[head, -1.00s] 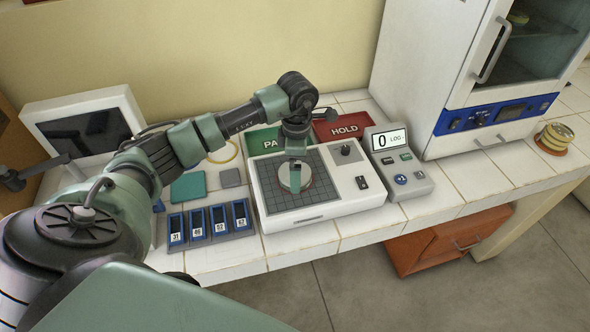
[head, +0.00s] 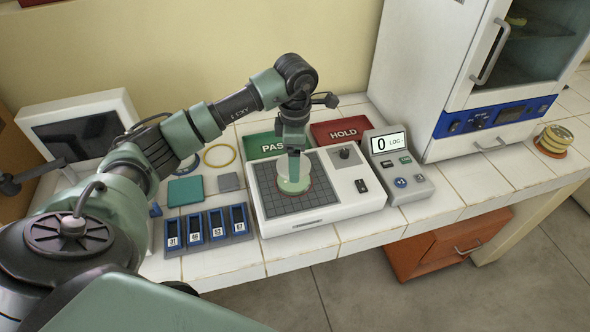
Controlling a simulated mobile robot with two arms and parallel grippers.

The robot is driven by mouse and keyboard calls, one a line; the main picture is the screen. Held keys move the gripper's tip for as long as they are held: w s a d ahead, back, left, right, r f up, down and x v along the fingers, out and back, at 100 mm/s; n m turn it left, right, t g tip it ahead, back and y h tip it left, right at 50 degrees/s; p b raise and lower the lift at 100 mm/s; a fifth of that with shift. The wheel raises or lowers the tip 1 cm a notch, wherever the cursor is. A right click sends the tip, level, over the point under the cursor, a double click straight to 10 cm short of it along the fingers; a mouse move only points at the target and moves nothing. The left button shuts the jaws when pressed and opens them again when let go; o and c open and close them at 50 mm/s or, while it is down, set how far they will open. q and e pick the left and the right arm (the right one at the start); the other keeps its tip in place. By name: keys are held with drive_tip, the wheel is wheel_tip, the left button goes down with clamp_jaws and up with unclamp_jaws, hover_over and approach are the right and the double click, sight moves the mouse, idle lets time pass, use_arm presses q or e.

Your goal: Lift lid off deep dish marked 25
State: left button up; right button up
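The dish (head: 293,188) is round with a pale green inside. It sits on the dark gridded plate of the white counting device; its number cannot be read. A pale, translucent lid (head: 286,173) appears just above it, slightly raised. My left gripper (head: 294,171) comes down from above and appears shut on the lid; its fingertips are small and partly merge with it. My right gripper is not in view.
The white device (head: 330,207) has a LOG display unit (head: 392,160) at its right. Numbered blue slots (head: 208,229) stand left. An incubator (head: 425,75) and stacked dishes (head: 556,137) are right.

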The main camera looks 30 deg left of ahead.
use_arm(q)
wheel_tip(320, 180, up, 16)
drive_tip(key=b, duration=0.1)
drive_tip(key=shift+f, duration=0.2)
